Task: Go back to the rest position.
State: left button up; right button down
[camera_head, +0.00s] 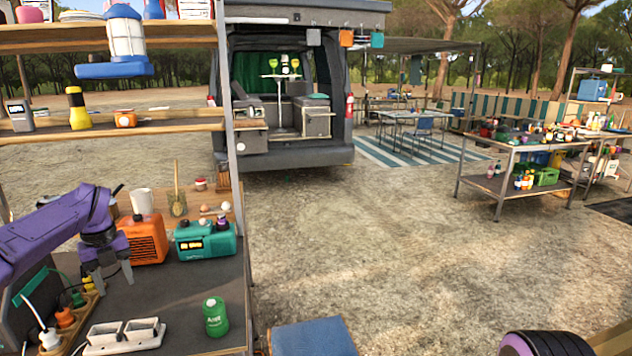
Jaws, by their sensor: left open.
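My left arm is purple and comes in from the left over the dark worktop (205,290). My left gripper (113,282) points down, open, with nothing seen between its fingers. It is in front of an orange radio-like box (145,241) and above and behind a white double socket block (122,334). Plugs with cables (65,318) stand in a strip just left of and below the fingers. My right gripper does not show.
A teal device (206,242) and a green can (215,317) stand on the worktop. Shelves on a metal post (229,120) rise above it. A blue-topped box (312,338) is at the bottom middle. Open gravel (370,240) lies between worktop, van (284,155) and right-hand table (540,143).

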pick_arm(q)
jog(key=d+f+m+t+y, duration=0.1)
jog(key=d+f+m+y, duration=0.1)
jog(key=f+m, duration=0.3)
jog(key=d+f+m+t+y, duration=0.1)
jog(key=d+f+m+y, duration=0.1)
jog(key=f+m+y, duration=0.3)
jog(key=s+d+f+m+t+y, duration=0.1)
jog(key=d+f+m+t+y, duration=0.1)
jog(key=f+m, duration=0.4)
jog(key=shift+d+f+m+y, duration=0.35)
jog(key=shift+m+y, duration=0.35)
jog(key=shift+m, duration=0.2)
jog(key=s+d+f+m+t+h, duration=0.1)
jog(key=s+d+f+m+h, duration=0.1)
jog(key=s+d+f+m, duration=0.4)
jog(key=s+d+f+m+h, duration=0.25)
jog(key=s+f+m, duration=0.25)
jog(key=s, duration=0.4)
jog(key=s+d+f+m+t+h, duration=0.1)
jog(key=s+d+f+m+h, duration=0.1)
jog(key=s+d+f+m, duration=0.4)
jog(key=s+a+m+g, duration=0.1)
jog(key=s+m+g, duration=0.1)
jog(key=s, duration=1.4)
jog(key=shift+f+m+g, duration=0.4)
jog(key=shift+f+m, duration=0.05)
jog(key=shift+m, duration=0.45)
jog(key=shift+a+h, duration=0.1)
jog(key=shift+h, duration=0.15)
